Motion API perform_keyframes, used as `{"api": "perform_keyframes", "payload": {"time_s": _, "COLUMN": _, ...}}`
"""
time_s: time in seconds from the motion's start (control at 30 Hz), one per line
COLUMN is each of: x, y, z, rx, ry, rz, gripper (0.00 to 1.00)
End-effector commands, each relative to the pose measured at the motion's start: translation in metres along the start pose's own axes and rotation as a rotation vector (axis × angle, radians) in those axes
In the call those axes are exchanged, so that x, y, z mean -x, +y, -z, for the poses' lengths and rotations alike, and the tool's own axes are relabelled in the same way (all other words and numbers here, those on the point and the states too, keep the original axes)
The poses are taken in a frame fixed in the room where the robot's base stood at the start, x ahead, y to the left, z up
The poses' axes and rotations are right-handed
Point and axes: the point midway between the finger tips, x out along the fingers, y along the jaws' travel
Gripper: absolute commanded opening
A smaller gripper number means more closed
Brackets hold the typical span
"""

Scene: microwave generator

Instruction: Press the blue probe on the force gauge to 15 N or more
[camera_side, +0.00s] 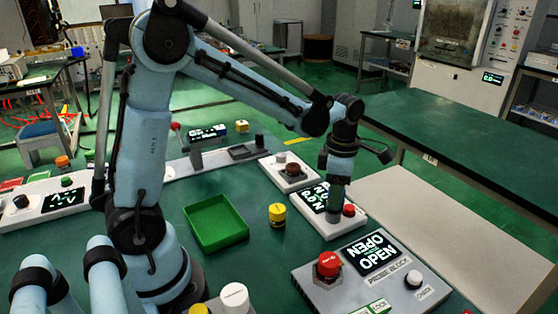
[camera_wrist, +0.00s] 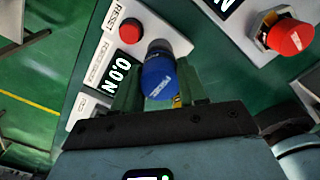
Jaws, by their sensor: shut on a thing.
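The force gauge is a white box (camera_side: 330,228) at the right of the table in the side view. Its display reads 0.0 N in the wrist view (camera_wrist: 118,75), beside a red RESET button (camera_wrist: 130,31). The blue probe (camera_wrist: 158,78) shows in the wrist view between the green fingers of my gripper (camera_wrist: 160,95), by a dark round part on the gauge. My gripper (camera_side: 337,192) is shut on the probe, pointing down over the gauge. In the side view the gripper hides the probe. I cannot tell whether the probe touches the gauge's sensing part.
A grey probe block box (camera_side: 405,288) with a red knob (camera_side: 328,264) and an OPEN display stands in front. A green tray (camera_side: 216,222) and a yellow cylinder (camera_side: 277,215) stand left of the gauge. A white box with a brown knob (camera_side: 292,170) stands behind.

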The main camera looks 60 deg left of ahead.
Motion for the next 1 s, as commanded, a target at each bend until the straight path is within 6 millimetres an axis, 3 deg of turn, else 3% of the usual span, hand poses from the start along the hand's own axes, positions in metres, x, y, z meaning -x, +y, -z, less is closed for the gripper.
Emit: {"api": "perform_keyframes", "payload": {"time_s": 1.0, "x": -0.0075, "y": 0.0002, "z": -0.0002, "rx": 0.0, "ry": 0.0, "rz": 0.0, "gripper": 0.0}}
